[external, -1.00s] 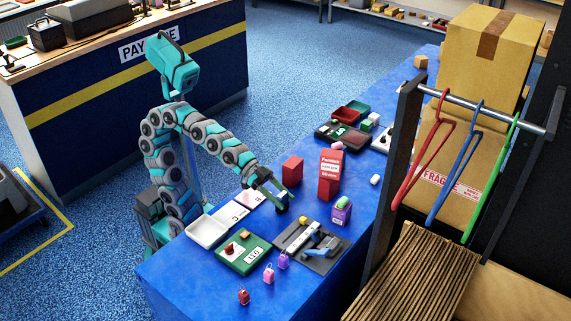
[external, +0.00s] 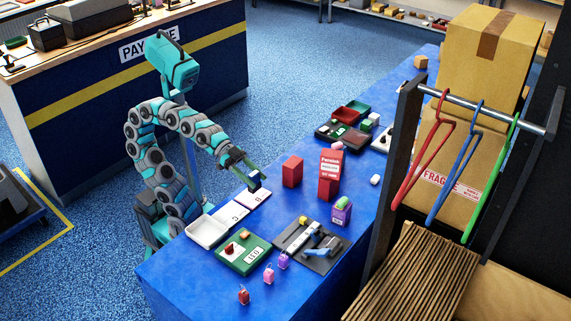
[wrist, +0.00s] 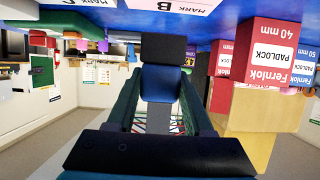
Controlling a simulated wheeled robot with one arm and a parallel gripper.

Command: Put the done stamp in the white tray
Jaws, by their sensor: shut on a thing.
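My gripper (external: 256,184) is shut on a dark blue stamp (external: 256,179), held above the table near the white lettered cards. In the wrist view the stamp (wrist: 160,83) shows between the two fingers, with a black block at its far end. No wording on it can be read. The white tray (external: 207,232) lies on the blue table at its left edge, to the lower left of my gripper. The tray looks empty.
White cards (external: 231,217) lie between tray and gripper. A green board (external: 232,262) with small items and a grey mat (external: 325,262) with tools lie nearer the front. Red padlock boxes (external: 328,189) stand to the right of my gripper. Small coloured padlocks (external: 269,274) sit in front.

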